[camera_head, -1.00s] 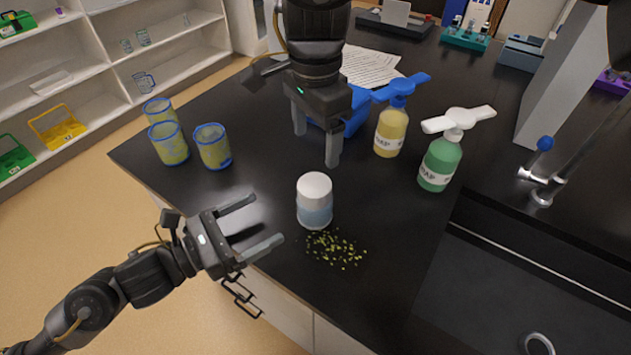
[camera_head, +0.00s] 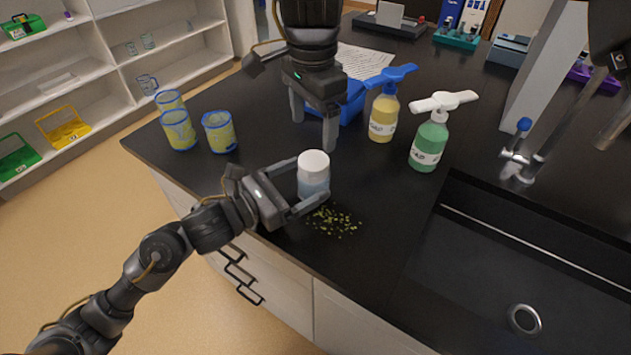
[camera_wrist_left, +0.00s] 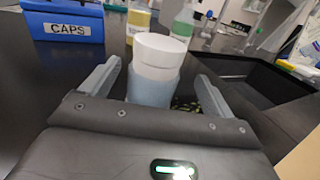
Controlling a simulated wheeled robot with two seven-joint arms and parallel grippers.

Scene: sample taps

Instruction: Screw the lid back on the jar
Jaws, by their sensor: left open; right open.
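The jar (camera_head: 314,184) stands upright on the black counter, with a pale blue lower part. The white lid (camera_head: 313,162) sits on top of it; I cannot tell how tightly. In the left wrist view the jar (camera_wrist_left: 151,90) and its lid (camera_wrist_left: 160,49) show between the two fingers. My left gripper (camera_head: 312,185) is open around the jar's body, with a finger on either side; the wrist view shows gaps beside the jar. My right gripper (camera_head: 314,133) is open and empty, pointing down above the counter just behind the jar.
Green-yellow flakes (camera_head: 333,221) lie in front of the jar. A blue CAPS bin (camera_wrist_left: 62,24) stands behind, with yellow (camera_head: 383,118) and green (camera_head: 429,145) soap bottles to the right. Several blue-rimmed cups (camera_head: 219,132) stand at the left. The sink (camera_head: 500,270) is at the right.

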